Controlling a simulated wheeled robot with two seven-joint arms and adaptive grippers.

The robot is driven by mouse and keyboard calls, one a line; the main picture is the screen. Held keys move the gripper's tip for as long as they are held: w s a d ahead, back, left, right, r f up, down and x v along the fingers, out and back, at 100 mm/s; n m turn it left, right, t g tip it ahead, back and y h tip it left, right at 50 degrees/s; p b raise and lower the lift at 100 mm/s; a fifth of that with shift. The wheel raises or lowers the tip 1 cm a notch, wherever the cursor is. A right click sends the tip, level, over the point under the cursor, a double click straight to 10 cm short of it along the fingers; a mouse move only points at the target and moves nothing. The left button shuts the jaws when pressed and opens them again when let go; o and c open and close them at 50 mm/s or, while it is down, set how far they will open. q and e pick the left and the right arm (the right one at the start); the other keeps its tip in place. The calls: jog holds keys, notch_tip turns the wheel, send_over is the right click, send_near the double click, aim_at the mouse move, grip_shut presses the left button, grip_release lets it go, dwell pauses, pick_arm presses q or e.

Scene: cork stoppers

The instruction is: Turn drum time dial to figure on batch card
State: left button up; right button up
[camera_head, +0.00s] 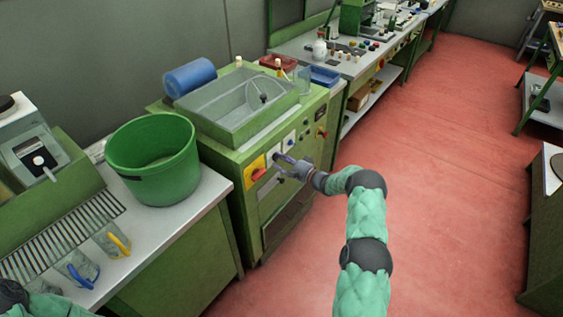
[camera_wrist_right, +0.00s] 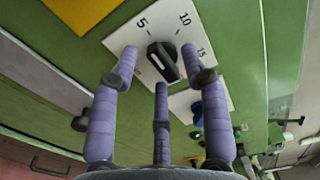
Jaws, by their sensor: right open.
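The drum time dial is a black knob (camera_wrist_right: 164,62) on a white plate (camera_wrist_right: 207,50) in the right wrist view. Contact cannot be told. In the head view my right gripper (camera_head: 282,162) is at the green machine's front panel and partly covers the dial. I cannot make out a batch card. My left gripper is out of view.
A yellow plate with a red switch (camera_head: 257,174) is left of my gripper. A green bucket (camera_head: 150,185) stands on the left counter. The red floor (camera_head: 440,130) is clear at right.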

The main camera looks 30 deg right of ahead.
jog(key=shift+c, duration=0.2)
grip_shut()
